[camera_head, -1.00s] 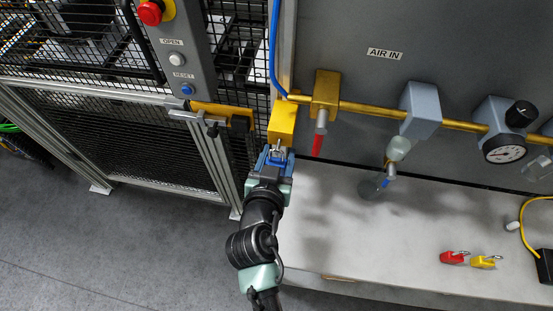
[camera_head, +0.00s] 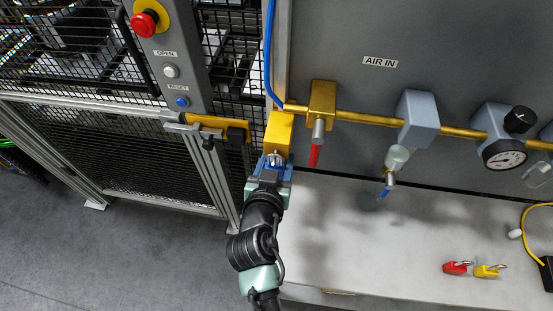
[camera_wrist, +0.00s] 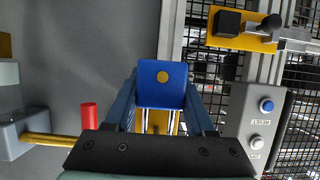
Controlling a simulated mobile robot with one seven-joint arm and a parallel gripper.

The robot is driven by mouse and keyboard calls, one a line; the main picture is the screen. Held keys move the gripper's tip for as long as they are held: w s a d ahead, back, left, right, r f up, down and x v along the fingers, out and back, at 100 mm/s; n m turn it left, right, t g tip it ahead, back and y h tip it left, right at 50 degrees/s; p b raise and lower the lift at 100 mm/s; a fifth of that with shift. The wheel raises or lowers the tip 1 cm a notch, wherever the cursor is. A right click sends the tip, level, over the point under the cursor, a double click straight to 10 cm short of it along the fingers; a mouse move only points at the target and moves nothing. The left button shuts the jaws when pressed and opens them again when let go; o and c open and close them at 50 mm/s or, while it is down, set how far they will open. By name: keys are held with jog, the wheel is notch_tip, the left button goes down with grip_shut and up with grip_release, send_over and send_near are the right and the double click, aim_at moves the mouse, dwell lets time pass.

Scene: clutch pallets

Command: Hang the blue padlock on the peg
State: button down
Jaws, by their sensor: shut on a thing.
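My gripper (camera_head: 273,168) is shut on the blue padlock (camera_wrist: 162,82). In the wrist view the padlock's blue body, with a round brass spot, sits between the two fingers. Its bright metal shackle points away from the body, toward a yellow surface behind it. In the head view the padlock (camera_head: 272,163) is small and partly covered by the fingers, just in front of and below the yellow block (camera_head: 279,133). I cannot make out the peg clearly, nor whether the shackle touches it.
A brass pipe with a red-handled valve (camera_head: 315,145) runs right of the yellow block. A yellow latch (camera_head: 222,122) on the mesh gate is to the left. A red padlock (camera_head: 457,267) and a yellow padlock (camera_head: 489,271) lie on the white bench (camera_head: 400,245).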

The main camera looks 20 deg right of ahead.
jog(key=shift+c, duration=0.9)
grip_release()
jog(key=shift+s, duration=0.1)
jog(key=b+v, duration=0.4)
jog(key=v, duration=0.9)
jog(key=w+a+r+n+t+y, duration=0.15)
jog(key=w+r+t, duration=0.3)
jog(key=r, duration=0.65)
jog(key=w+a+r+n+t+y, duration=0.1)
jog(key=w+a+r+t, duration=0.3)
jog(key=r, duration=0.7)
jog(key=s+a+r+n+t+y, duration=0.1)
jog(key=s+r+t, duration=0.1)
jog(key=r, duration=0.6)
jog(key=s+a+r+n+t+y, duration=0.1)
jog(key=r+n+t+y, duration=0.1)
jog(key=r, duration=0.7)
jog(key=s+a+r+n+t+y+b, duration=0.1)
jog(key=s+r+t+y, duration=0.1)
jog(key=r, duration=0.6)
jog(key=shift+s+r+t, duration=0.35)
jog(key=shift+t, duration=0.5)
